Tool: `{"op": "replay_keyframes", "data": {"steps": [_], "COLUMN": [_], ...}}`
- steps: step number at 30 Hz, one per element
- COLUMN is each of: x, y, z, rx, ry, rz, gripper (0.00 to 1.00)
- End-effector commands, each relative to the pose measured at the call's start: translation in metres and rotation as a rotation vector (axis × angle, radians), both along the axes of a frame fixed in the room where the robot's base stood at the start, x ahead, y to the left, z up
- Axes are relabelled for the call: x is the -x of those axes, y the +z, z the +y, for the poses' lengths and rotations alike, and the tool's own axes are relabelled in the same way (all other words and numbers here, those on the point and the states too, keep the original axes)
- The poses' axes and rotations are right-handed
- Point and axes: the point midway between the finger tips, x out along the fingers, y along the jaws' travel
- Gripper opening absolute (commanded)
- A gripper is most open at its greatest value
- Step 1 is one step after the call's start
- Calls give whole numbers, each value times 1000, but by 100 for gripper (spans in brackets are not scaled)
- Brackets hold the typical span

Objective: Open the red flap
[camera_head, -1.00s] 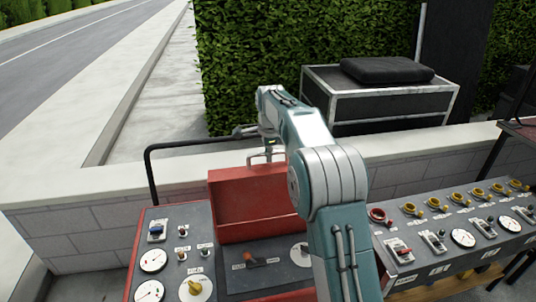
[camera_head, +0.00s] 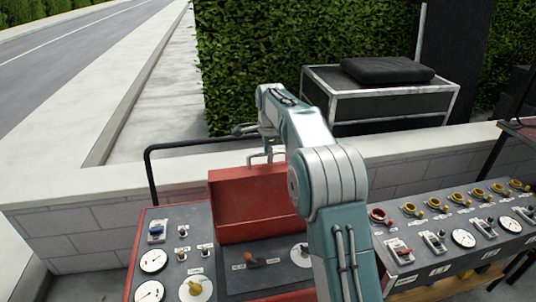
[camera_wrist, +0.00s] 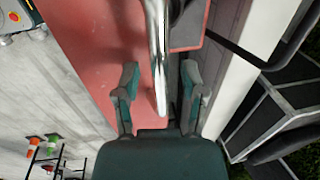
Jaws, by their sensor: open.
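The red flap (camera_head: 250,203) stands raised, close to upright, at the back of a red-framed control panel. Its metal handle (camera_head: 266,156) is on the upper edge. My gripper (camera_head: 243,130) is just above and behind the handle, partly hidden by my arm. In the wrist view, my gripper (camera_wrist: 158,97) is open, with one finger on each side of the handle (camera_wrist: 158,50). The handle's lower end lies between the fingers, with gaps visible on both sides. The red flap (camera_wrist: 92,62) fills the left middle there.
The panel (camera_head: 172,232) carries dials, switches and a yellow knob. A second control console (camera_head: 455,245) is at the right. A low wall (camera_head: 90,205) runs behind, with a black bent bar (camera_head: 152,165) near it. A black case (camera_head: 385,105) stands beyond the wall.

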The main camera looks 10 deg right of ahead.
Motion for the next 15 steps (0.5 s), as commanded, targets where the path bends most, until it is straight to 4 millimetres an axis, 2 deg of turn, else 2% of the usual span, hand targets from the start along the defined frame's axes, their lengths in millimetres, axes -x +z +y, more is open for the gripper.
{"op": "replay_keyframes", "data": {"steps": [15], "x": [14], "y": [96], "z": [1], "rx": [1], "ry": [0], "rz": [-4], "gripper": [54]}}
